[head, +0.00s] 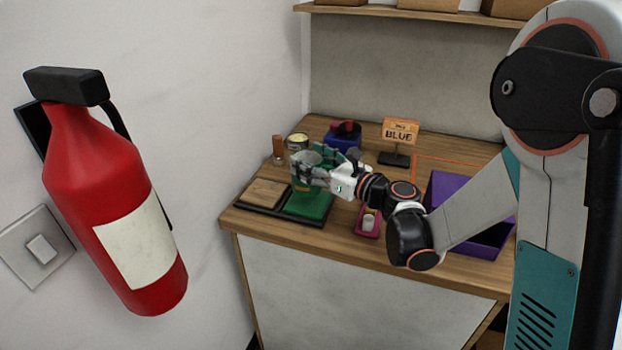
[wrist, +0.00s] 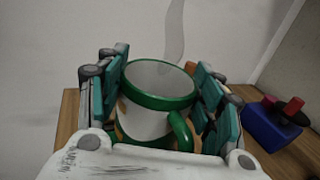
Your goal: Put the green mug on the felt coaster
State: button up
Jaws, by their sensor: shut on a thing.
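The green mug (wrist: 158,90) is white with a green rim and a green handle. It sits upright between the two teal finger pads of my gripper (wrist: 163,75), which is shut on it. In the head view the mug (head: 309,158) is mostly hidden by my gripper (head: 318,170), over the dark tray at the left of the counter. A green square, which looks like the felt coaster (head: 309,206), lies in the right half of that tray, below and near the mug. The gap between mug and square cannot be judged.
A wooden square (head: 264,193) fills the tray's left half. Behind stand a brown bottle (head: 278,150), a tin (head: 297,140), a blue box (head: 344,139) and an orange "BLUE" sign (head: 399,131). A pink dish (head: 367,222) and a purple bin (head: 484,241) lie right.

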jog(key=shift+f+b, duration=0.8)
jog(key=shift+f, duration=1.25)
jog(key=shift+f, duration=0.1)
jog(key=o, duration=1.7)
